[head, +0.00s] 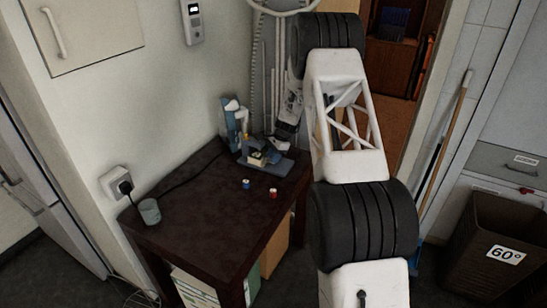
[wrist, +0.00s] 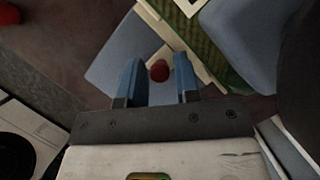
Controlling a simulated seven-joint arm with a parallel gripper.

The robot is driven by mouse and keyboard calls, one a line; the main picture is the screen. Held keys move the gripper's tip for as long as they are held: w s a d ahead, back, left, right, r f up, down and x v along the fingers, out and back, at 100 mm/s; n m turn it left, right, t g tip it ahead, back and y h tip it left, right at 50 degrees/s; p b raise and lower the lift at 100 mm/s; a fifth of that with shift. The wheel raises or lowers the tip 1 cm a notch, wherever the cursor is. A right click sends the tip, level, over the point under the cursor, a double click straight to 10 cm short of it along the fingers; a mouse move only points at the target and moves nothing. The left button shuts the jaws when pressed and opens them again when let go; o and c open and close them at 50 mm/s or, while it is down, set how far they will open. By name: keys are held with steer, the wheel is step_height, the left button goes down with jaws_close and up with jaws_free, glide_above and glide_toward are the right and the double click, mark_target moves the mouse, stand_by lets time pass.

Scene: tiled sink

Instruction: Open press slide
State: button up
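The press (head: 268,160) stands at the back of the dark table, with a blue-grey base and small yellow and dark parts on it. In the wrist view its flat blue-grey base (wrist: 110,48) lies under my gripper, beside a cream edge and a green patterned strip (wrist: 205,40). A small round red knob (wrist: 159,71) shows between my fingers. My gripper (wrist: 158,62) is open, its two blue fingers apart on either side of the knob with gaps visible. I cannot tell how far above the knob they are. In the head view my arm hides the fingertips.
A blue-and-white device (head: 234,122) stands behind the press by the wall. One small blue item (head: 246,184) and one red item (head: 273,193) stand on the table (head: 205,215). The table's front middle is clear.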

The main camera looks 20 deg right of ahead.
mark_target(288, 168)
jaws_close()
steer(key=shift+d, duration=0.1)
steer(key=s+d, duration=0.5)
steer(key=d, duration=0.1)
steer(key=shift+s, duration=0.4)
steer(key=shift+r, duration=0.1)
jaws_free()
